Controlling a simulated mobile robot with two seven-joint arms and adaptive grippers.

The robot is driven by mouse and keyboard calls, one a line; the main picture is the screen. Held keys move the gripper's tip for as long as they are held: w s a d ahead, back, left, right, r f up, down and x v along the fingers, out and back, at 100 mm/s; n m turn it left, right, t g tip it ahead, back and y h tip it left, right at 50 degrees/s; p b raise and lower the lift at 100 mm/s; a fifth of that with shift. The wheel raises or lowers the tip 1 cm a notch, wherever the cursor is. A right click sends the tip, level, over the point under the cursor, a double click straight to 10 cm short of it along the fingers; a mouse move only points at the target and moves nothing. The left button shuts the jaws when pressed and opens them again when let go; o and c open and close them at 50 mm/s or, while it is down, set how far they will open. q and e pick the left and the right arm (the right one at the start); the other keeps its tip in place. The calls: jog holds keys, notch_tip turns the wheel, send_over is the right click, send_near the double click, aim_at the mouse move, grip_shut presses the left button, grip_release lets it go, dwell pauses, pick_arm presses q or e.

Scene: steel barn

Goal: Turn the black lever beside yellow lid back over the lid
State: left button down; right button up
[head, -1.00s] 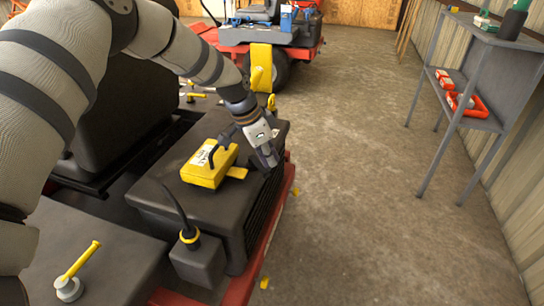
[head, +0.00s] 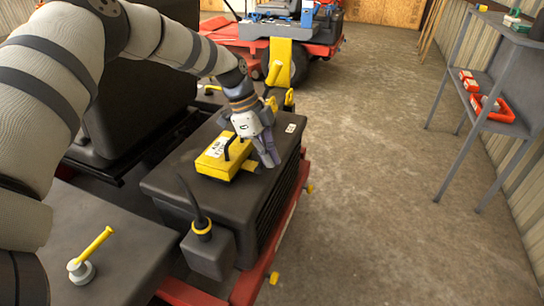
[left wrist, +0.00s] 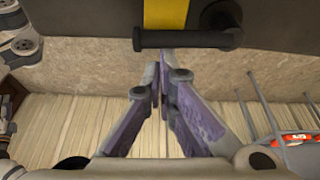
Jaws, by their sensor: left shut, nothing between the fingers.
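The yellow lid (head: 215,163) lies on top of the dark machine housing in the head view. A black lever (head: 227,150) shows as a thin curved piece at the lid, partly hidden by my gripper. In the left wrist view, the lever (left wrist: 185,39) is a dark bar crossing in front of a yellow strip of the lid (left wrist: 165,12), with a round dark pivot at its right end. My left gripper (head: 272,160) is shut and empty, just right of the lid and pointing down. Its purple fingertips (left wrist: 165,60) are close below the bar; I cannot tell whether they touch it.
A black stalk with a yellow collar (head: 201,227) stands on a box at the housing's near side. A yellow-handled valve (head: 92,252) is at the lower left. A grey shelf (head: 497,75) stands at right. The concrete floor (head: 370,190) between is clear.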

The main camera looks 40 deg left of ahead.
dwell(0.7)
pick_arm(q)
notch_tip(320, 180, up, 10)
jog(key=p, duration=0.1)
jog(key=shift+d, duration=0.15)
pick_arm(e)
jog(key=shift+w+a+r+t, duration=0.2)
jog(key=shift+w+r+t, duration=0.1)
jog(key=shift+w+r, duration=0.6)
jog(key=shift+f, duration=0.1)
